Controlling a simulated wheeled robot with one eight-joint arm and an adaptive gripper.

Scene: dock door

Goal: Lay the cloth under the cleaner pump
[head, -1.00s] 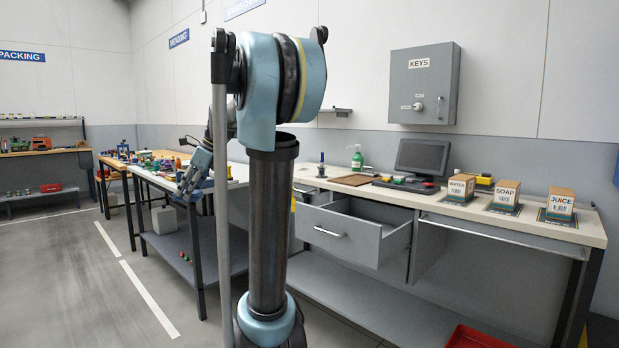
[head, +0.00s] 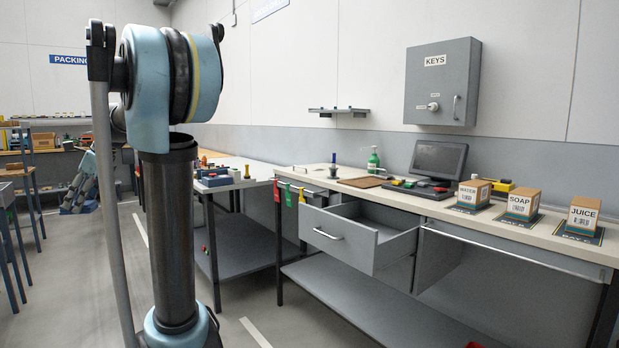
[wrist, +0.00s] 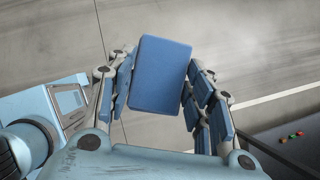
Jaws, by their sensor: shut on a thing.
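My gripper (wrist: 160,105) is shut on a blue, rounded rectangular piece (wrist: 160,73), which looks like the folded cloth. It is held over bare grey floor in the wrist view. The cleaner pump, a green bottle with a white top (head: 373,161), stands upright at the back of the bench, left of the monitor. What lies directly under it is too small to tell.
The bench (head: 545,240) has an open drawer (head: 350,242) jutting out at its front. A brown board (head: 362,182) lies before the bottle, with a dark monitor (head: 438,160) to its right. Labelled boxes, including SOAP (head: 523,203), stand further right. Floor left of the bench is partly clear.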

